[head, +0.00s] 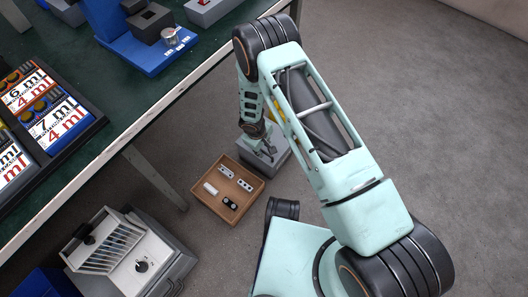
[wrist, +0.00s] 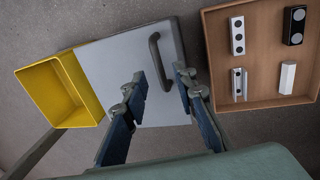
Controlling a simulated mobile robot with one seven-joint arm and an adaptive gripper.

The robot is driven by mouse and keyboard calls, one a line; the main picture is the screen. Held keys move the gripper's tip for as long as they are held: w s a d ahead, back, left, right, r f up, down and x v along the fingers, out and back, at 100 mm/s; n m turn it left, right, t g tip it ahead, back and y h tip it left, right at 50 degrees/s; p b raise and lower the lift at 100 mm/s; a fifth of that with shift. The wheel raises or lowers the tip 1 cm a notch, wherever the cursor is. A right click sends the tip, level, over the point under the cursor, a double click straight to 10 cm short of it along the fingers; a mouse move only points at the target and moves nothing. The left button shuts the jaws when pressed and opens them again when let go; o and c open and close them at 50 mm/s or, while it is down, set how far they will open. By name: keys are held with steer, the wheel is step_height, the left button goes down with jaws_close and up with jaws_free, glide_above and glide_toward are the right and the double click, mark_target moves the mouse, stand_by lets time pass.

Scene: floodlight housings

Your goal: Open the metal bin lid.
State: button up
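The metal bin shows in the wrist view as a flat grey lid (wrist: 112,62) lying shut, with a dark curved handle (wrist: 155,50) near its right side. In the head view the grey bin (head: 283,152) stands on the floor beside the table, partly hidden by my arm. My gripper (wrist: 160,76) is open over the lid, one finger on each side of the handle's near end in the picture. I cannot tell whether the fingers touch the handle or how high they are above it. The gripper (head: 264,150) is small in the head view.
A brown wooden tray (head: 204,206) with several small blocks sits right beside the bin. A yellow open bin (wrist: 45,88) stands on its other side. A table (head: 105,148) with housings and boxes is at left, with a grey machine (head: 130,255) below. Floor at right is clear.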

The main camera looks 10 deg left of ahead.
steer(key=shift+w+d+f+b, duration=0.1)
steer(key=shift+w+f+b, duration=0.1)
steer(key=shift+f, duration=0.55)
steer(key=shift+w+f+b, duration=0.1)
steer(key=shift+f+b, duration=0.05)
steer(key=shift+f, duration=0.55)
steer(key=shift+c, duration=0.3)
jaws_close()
